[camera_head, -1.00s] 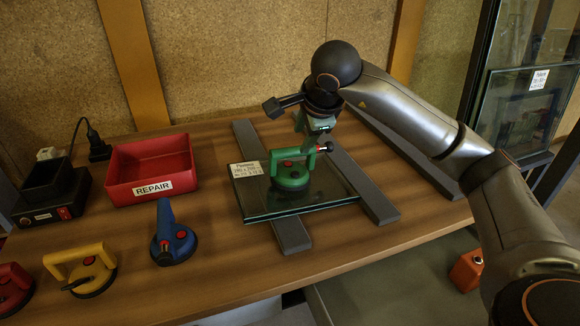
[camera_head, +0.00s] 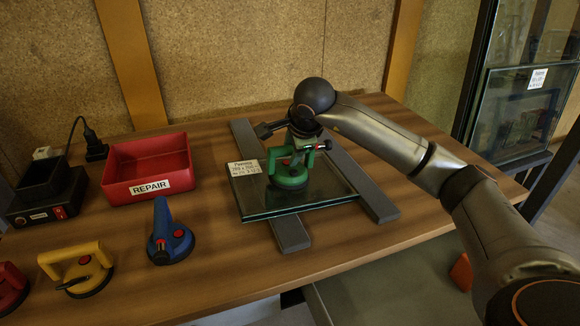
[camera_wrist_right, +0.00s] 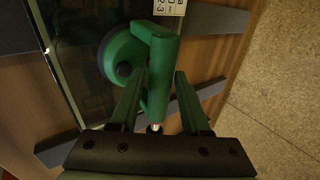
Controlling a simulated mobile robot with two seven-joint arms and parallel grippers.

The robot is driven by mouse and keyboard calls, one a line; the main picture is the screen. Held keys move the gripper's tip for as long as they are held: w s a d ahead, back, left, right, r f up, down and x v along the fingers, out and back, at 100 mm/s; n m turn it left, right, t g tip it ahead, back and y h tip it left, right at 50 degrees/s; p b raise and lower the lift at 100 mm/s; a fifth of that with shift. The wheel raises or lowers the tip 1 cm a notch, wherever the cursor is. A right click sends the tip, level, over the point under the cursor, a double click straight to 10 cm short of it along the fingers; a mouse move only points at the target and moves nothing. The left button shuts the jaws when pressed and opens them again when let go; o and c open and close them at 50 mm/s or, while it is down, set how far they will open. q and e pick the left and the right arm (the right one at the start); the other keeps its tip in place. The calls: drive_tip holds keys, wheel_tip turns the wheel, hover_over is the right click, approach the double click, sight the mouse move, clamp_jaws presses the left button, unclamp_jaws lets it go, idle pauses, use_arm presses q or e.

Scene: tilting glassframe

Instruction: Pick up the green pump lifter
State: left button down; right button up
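The green pump lifter (camera_head: 291,174) stands on a small labelled glass pane (camera_head: 330,188) on the table, its suction cup down and its handle on top. My right gripper (camera_head: 302,144) is directly above it, pointing down, and partly hides the handle. In the right wrist view the lifter's green handle (camera_wrist_right: 161,65) lies between the two fingertips of my right gripper (camera_wrist_right: 160,78). The fingers are apart, one on each side of the handle, and do not look closed on it. My left gripper is not in view.
The pane lies across two dark grey bars (camera_head: 292,234). To the left are a blue lifter (camera_head: 172,240), a yellow lifter (camera_head: 80,270), a partly cut-off red lifter (camera_head: 10,288) and a red REPAIR bin (camera_head: 150,168). Large glass panes (camera_head: 520,110) stand at the right.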

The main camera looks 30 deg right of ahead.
clamp_jaws()
idle(1.3)
